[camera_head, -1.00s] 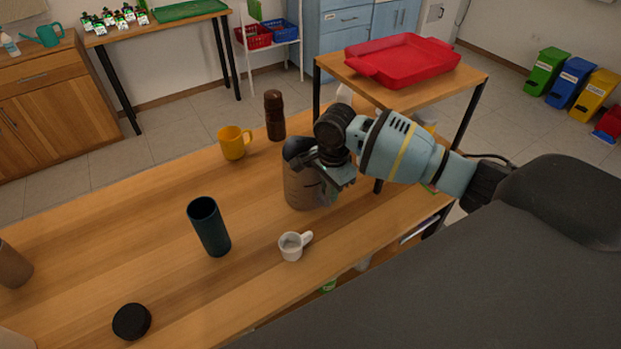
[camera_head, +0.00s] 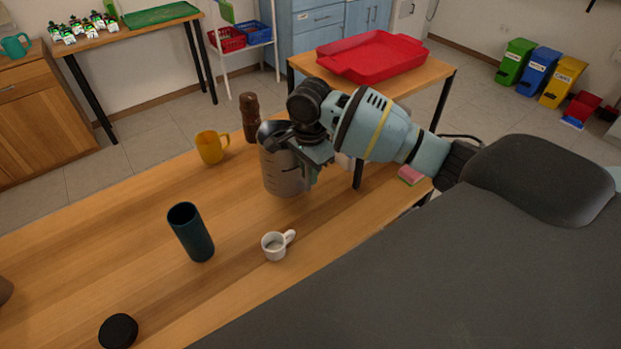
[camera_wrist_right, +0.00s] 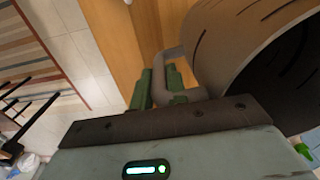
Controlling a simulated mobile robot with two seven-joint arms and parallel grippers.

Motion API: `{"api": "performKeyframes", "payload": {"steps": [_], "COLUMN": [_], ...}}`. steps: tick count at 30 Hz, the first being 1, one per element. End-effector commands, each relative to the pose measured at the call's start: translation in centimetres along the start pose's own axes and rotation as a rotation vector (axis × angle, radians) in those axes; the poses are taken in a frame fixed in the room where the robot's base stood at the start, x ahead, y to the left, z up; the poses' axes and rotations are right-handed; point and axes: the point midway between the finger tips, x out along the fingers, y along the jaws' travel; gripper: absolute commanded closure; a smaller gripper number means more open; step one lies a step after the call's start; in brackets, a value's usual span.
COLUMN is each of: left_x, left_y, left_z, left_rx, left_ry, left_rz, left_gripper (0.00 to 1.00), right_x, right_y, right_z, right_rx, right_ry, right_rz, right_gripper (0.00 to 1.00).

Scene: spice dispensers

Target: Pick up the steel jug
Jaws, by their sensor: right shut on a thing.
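The steel jug (camera_head: 283,172) is a grey cylinder with a dark open top, upright at the far right part of the wooden table. My right gripper (camera_head: 312,168) is at its right side, shut on its handle. In the right wrist view, the green fingers (camera_wrist_right: 166,88) close around the grey handle (camera_wrist_right: 180,97), and the jug's body (camera_wrist_right: 222,45) fills the upper right. The jug appears slightly above the table; its base gap is hard to see. My left gripper is not in view.
Close by stand a white mug (camera_head: 275,247), a dark teal tumbler (camera_head: 192,235), a yellow mug (camera_head: 210,148) and a brown bottle (camera_head: 250,120). A black lid (camera_head: 118,331) lies at the front left.

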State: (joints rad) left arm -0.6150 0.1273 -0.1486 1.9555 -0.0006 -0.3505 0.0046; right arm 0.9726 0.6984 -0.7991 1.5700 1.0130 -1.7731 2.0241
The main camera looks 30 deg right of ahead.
Motion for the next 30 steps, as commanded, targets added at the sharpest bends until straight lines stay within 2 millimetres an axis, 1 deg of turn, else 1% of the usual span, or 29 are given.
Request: {"api": "performKeyframes", "payload": {"steps": [1, 3, 12, 21, 30], "left_x": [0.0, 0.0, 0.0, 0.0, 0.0], "left_y": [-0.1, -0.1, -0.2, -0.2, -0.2], "left_z": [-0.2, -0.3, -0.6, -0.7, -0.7], "left_rx": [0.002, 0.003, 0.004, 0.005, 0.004], "left_ry": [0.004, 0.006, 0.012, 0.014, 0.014], "left_rz": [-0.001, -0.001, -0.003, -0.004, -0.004], "left_gripper": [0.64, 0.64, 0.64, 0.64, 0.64], "right_x": [-0.9, -1.5, -3.5, -4.5, -4.7], "right_y": [-0.2, -0.2, -0.2, -0.2, -0.1], "right_z": [0.0, 0.0, 0.1, 0.1, 0.1], "right_rx": [0.000, 0.000, 0.000, -0.001, -0.005], "right_ry": [-0.002, -0.001, -0.002, -0.001, -0.001], "right_rz": [-0.012, -0.011, -0.009, -0.008, -0.008], "right_gripper": [1.00, 1.00, 1.00, 1.00, 1.00]}}
